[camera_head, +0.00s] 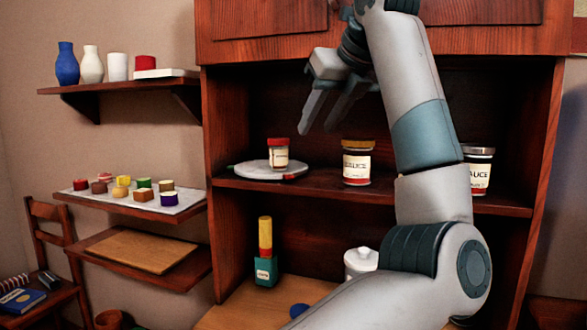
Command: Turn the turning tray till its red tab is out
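The turning tray (252,171) is a flat grey disc on the left of the cabinet's middle shelf. A small jar with a red lid (279,154) stands on it. A small red mark, perhaps the red tab (289,177), shows at the tray's front right edge. My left gripper (317,127) is above and to the right of the tray, in front of the cabinet. Its two fingers point down and are apart, with nothing between them. It does not touch the tray. My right gripper is not in view.
A sauce jar with an orange lid (357,163) stands right of the tray on the same shelf; another sauce jar (478,171) stands farther right, behind my arm. The cabinet's left side wall (229,110) is close to the tray. A green bottle (265,262) stands below.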

